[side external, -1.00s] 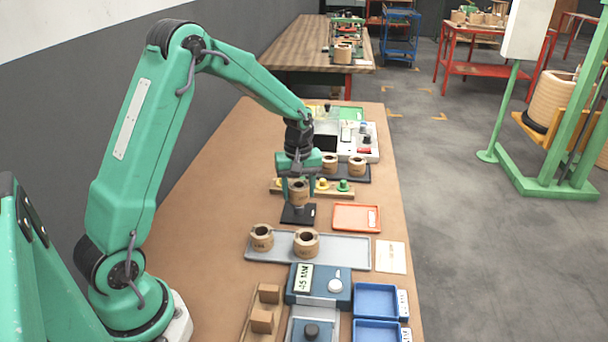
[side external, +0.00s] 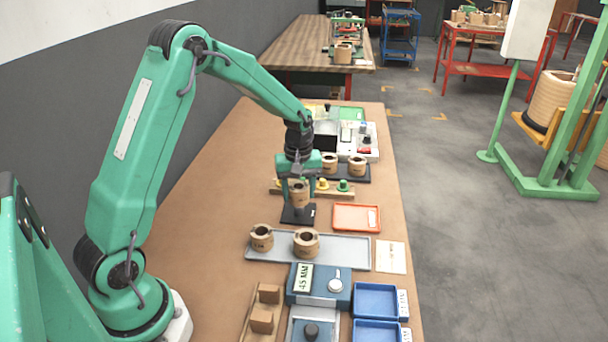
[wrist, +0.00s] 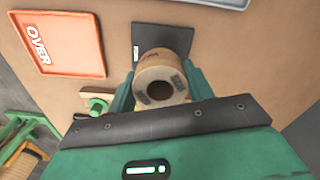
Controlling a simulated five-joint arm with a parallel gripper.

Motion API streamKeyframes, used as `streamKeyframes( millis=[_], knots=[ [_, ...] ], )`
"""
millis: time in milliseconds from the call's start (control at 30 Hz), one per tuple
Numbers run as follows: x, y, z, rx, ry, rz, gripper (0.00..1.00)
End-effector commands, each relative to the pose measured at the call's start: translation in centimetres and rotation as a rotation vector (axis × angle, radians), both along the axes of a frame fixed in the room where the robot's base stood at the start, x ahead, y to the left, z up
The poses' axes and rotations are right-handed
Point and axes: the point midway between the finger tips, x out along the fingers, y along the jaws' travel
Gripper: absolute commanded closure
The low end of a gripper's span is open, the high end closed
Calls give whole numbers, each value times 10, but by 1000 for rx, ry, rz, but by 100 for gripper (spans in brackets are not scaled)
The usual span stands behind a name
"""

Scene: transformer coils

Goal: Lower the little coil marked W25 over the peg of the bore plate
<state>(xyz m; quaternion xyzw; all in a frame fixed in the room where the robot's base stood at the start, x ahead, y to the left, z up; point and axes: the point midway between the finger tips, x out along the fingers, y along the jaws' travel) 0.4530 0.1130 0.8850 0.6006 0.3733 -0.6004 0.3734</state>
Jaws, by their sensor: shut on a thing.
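My gripper (side external: 299,188) is shut on a small tan coil (side external: 299,199), one finger on each side. The coil is upright, right over the black bore plate (side external: 299,217). In the wrist view the coil (wrist: 152,68) sits between the green fingers (wrist: 160,92), its dark bore and dark marks on its top face showing. The plate (wrist: 176,38) shows behind it with a white label. The peg is hidden by the coil, and I cannot tell how far the coil is over it. The coil's marking is not readable.
A grey tray (side external: 340,256) with two coils stands nearer the camera. An orange tray (side external: 357,224) lies right of the plate and reads OVER in the wrist view (wrist: 80,62). A rail with coloured knobs (side external: 323,185) and a dark tray with two coils (side external: 357,178) are behind.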

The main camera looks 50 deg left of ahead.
Motion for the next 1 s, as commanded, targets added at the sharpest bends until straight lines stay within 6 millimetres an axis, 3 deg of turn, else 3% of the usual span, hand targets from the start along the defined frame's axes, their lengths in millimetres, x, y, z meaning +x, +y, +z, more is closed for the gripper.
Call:
streamKeyframes(
  millis=[533, 567, 667, 867, 1000],
  knots=[
    [0, 0, -14, 0, 0, 0, 75],
    [0, 0, -13, 0, 0, 0, 45],
    [0, 0, -13, 0, 0, 0, 25],
    [0, 0, -13, 0, 0, 0, 23],
    [0, 0, -14, 0, 1, 0, 5]
  ],
)
